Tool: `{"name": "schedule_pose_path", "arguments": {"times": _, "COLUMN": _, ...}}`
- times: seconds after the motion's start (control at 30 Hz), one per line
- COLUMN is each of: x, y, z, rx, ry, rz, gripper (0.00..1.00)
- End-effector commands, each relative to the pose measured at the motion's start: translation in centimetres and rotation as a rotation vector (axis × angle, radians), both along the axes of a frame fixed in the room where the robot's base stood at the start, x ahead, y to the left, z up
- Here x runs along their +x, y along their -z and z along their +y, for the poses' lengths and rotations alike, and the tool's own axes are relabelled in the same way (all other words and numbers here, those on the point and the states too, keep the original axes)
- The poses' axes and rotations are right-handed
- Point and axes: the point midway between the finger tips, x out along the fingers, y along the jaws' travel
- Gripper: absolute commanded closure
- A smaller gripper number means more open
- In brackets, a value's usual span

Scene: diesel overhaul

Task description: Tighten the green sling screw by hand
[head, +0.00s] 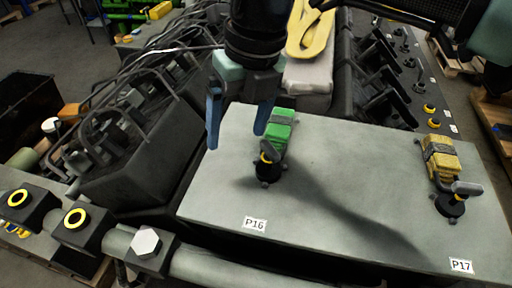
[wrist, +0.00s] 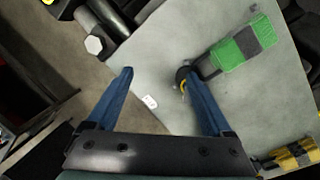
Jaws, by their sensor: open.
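The green sling (head: 280,128) lies on the grey plate (head: 345,175), its end at a dark shackle with a screw (head: 268,160) that shows a yellow ring. The label P16 (head: 254,224) is in front of it. My gripper (head: 238,142) points down with its blue fingers apart and empty. In the head view it appears just behind and left of the screw. In the wrist view the green sling (wrist: 242,48) is right of the fingers, and the screw (wrist: 182,88) is beside the right fingertip, partly hidden by it. I cannot tell whether they touch.
A yellow sling (head: 441,160) with a similar dark screw (head: 452,200) is at the plate's right, by label P17 (head: 461,266). Dark engine parts and pipes stand left and behind. A grey pipe with a hex bolt (head: 146,242) runs along the front. The plate's middle is clear.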

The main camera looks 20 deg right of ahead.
Motion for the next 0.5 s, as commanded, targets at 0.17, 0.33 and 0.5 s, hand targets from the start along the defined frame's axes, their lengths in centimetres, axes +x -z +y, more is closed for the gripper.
{"name": "schedule_pose_path", "arguments": {"times": 0.17, "x": -1.5, "y": 0.0, "z": -4.6, "rx": -0.159, "ry": -0.024, "rz": 0.061, "gripper": 0.15}}
{"name": "schedule_pose_path", "arguments": {"times": 0.33, "x": -1.7, "y": -0.1, "z": -5.2, "rx": -0.173, "ry": -0.069, "rz": 0.067, "gripper": 0.15}}
{"name": "schedule_pose_path", "arguments": {"times": 0.5, "x": -1.7, "y": -0.2, "z": -5.1, "rx": -0.173, "ry": -0.249, "rz": 0.051, "gripper": 0.15}}
